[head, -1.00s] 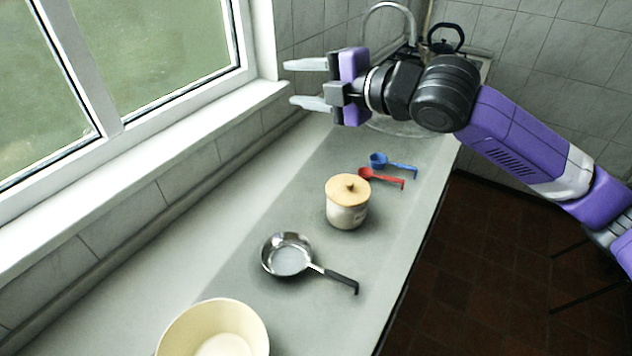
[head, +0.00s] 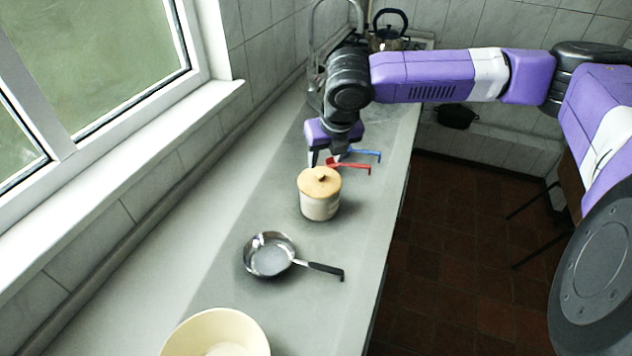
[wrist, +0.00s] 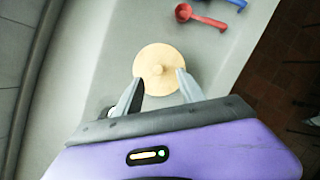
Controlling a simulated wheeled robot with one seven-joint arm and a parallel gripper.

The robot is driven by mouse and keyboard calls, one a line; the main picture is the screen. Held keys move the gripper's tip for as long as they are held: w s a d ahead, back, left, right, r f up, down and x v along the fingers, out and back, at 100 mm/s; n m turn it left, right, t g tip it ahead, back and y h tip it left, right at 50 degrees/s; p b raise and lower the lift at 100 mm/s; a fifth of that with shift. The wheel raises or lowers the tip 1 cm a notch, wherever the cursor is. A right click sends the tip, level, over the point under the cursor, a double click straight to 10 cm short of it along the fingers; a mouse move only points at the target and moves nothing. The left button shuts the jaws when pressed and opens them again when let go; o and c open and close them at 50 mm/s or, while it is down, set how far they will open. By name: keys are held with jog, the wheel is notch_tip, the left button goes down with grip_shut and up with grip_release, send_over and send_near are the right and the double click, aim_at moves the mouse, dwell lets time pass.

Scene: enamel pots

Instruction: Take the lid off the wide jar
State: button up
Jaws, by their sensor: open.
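The wide jar (head: 320,207) is a cream pot standing upright on the counter in the head view. Its wooden lid (head: 320,182), with a small knob on top, sits on it. The lid also shows from above in the wrist view (wrist: 158,66), where it hides the jar body. My gripper (head: 325,160) points down just behind the jar in the head view. In the wrist view its open fingers (wrist: 156,90) appear on either side of the lid's near part. I cannot tell how high the fingertips are above the lid. Nothing is held.
A red scoop (head: 350,167) and a blue scoop (head: 366,153) lie behind the jar. A steel pan (head: 270,258) and a cream bowl (head: 245,325) stand in front. A kettle (head: 388,38) is at the back. The window wall bounds the left side.

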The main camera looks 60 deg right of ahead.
aim_at(320, 174)
jog(key=shift+a+p+x, duration=0.15)
jog(key=shift+p+x, duration=0.25)
jog(key=shift+x, duration=1.3)
jog(key=shift+a+p+x, duration=0.15)
jog(key=shift+p+x, duration=0.25)
jog(key=shift+x, duration=1.35)
grip_shut()
